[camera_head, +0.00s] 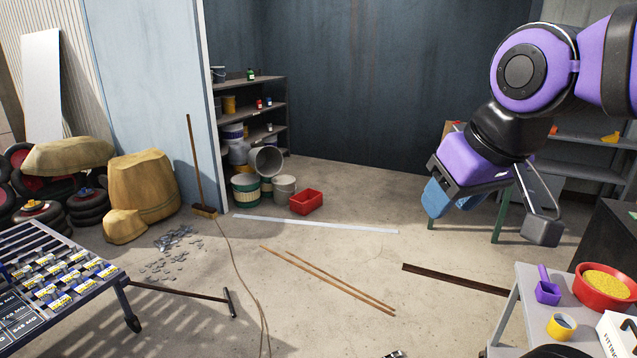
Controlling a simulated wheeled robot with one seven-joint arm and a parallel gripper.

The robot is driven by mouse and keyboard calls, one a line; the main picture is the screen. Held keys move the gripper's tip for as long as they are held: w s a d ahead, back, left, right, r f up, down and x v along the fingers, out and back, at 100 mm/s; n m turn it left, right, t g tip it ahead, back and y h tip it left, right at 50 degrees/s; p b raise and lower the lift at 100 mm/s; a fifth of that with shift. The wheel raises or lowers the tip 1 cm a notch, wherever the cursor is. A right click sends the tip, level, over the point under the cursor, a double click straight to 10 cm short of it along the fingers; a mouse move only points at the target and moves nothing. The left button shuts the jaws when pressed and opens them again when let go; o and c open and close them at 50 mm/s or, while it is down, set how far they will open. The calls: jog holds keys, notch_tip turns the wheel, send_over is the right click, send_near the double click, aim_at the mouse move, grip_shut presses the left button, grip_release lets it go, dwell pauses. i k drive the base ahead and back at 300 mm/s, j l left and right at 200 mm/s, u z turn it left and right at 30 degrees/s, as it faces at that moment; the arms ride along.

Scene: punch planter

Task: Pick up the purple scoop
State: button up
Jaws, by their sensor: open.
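The purple scoop (547,291) sits on the pale table at the lower right, with its handle pointing up and a little left. It is left of a red bowl (606,286) filled with yellow grains. My gripper (492,221) is open and empty. In the picture it is above and to the left of the scoop, clearly apart from it. My purple and black arm comes in from the upper right. Nothing covers the scoop in this view.
A dark cabinet (609,237) stands behind the table. A dark metal bar (455,280) lies on the floor to its left. The central floor is mostly open.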

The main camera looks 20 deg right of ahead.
aim_at(545, 284)
jog(key=i+z, duration=0.3)
jog(key=i, duration=0.35)
jog(key=i+z, duration=0.3)
jog(key=i, duration=0.3)
jog(key=i+j+z, duration=0.3)
jog(key=i, duration=0.3)
jog(key=i+z, duration=0.25)
jog(key=z, duration=0.2)
jog(key=i+j+z, duration=0.15)
jog(key=z, duration=0.3)
jog(key=i+j+z, duration=0.25)
jog(key=z, duration=0.2)
jog(key=i+j+z, duration=0.25)
jog(key=z, duration=0.2)
jog(key=i+j+z, duration=0.2)
jog(key=z, duration=0.15)
jog(key=i+j+z, duration=0.2)
jog(key=j+z, duration=0.15)
